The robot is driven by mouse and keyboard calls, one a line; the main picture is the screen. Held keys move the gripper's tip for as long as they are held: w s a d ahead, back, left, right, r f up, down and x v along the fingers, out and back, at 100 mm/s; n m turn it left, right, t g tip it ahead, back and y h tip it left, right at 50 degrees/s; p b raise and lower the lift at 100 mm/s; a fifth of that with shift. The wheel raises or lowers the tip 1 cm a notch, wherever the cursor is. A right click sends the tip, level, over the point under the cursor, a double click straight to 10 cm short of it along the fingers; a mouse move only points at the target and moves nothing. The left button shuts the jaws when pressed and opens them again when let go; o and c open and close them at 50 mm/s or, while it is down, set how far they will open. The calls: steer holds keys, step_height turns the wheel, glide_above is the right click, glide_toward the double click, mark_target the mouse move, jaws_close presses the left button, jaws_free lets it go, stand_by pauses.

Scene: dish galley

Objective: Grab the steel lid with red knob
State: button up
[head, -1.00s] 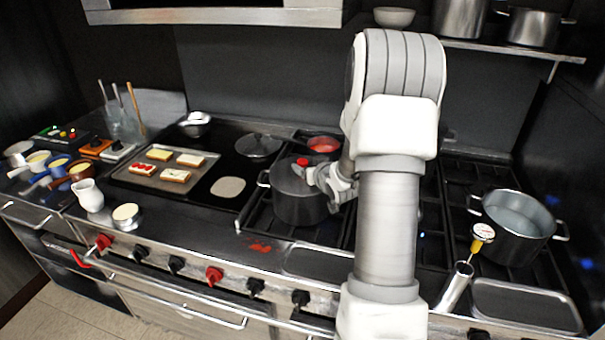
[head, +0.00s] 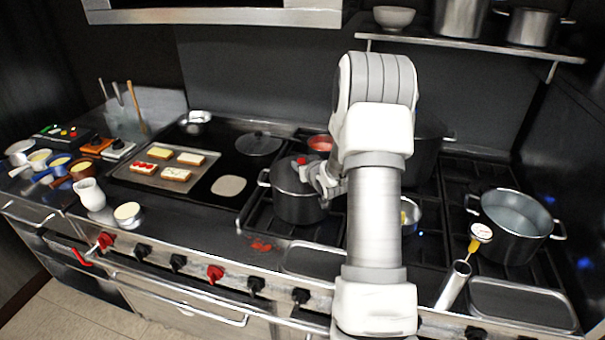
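The steel lid with the red knob (head: 302,160) sits on a dark pot (head: 297,204) on the stove, left of my arm. The lid's right part is hidden behind my gripper. My gripper (head: 318,178) is at the right side of the lid, close to the knob. Its fingers are small and partly covered by my own wrist, so I cannot tell whether they are open or touching the lid.
Another dark lid (head: 258,144) lies on the griddle behind. A tray (head: 135,178) of topped bread is to the left. A large open pot (head: 513,226) stands at right, with a thermometer (head: 481,233) in front. A shelf (head: 470,46) hangs above.

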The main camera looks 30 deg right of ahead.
jaws_close()
steer(key=shift+r, duration=0.1)
